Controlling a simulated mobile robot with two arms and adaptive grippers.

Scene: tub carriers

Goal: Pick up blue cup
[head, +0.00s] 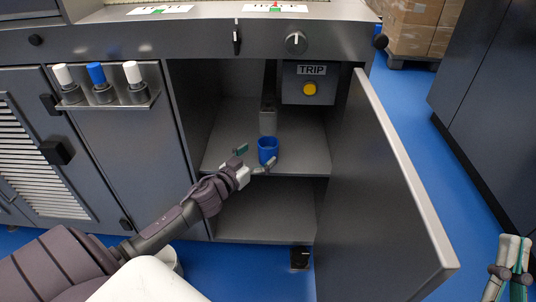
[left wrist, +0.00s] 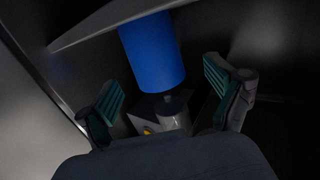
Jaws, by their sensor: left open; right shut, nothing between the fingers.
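The blue cup (head: 267,150) stands on the upper shelf inside the open cabinet in the head view. It shows large in the left wrist view (left wrist: 153,52), ahead of and between the fingers. My left gripper (head: 255,161) is open in front of the cup, with its fingers pointing into the cabinet. In the left wrist view, the left gripper's two green-padded fingers (left wrist: 160,97) are spread apart with nothing held. Whether either finger touches the cup is hard to tell. My right gripper (head: 516,256) is shut and empty at the lower right of the head view.
The open cabinet door (head: 385,200) stands to the right of the opening. A grey box labelled TRIP (head: 310,84) with a yellow button hangs above the shelf (head: 305,155). A rack (head: 108,103) on the left holds white and blue capped bottles.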

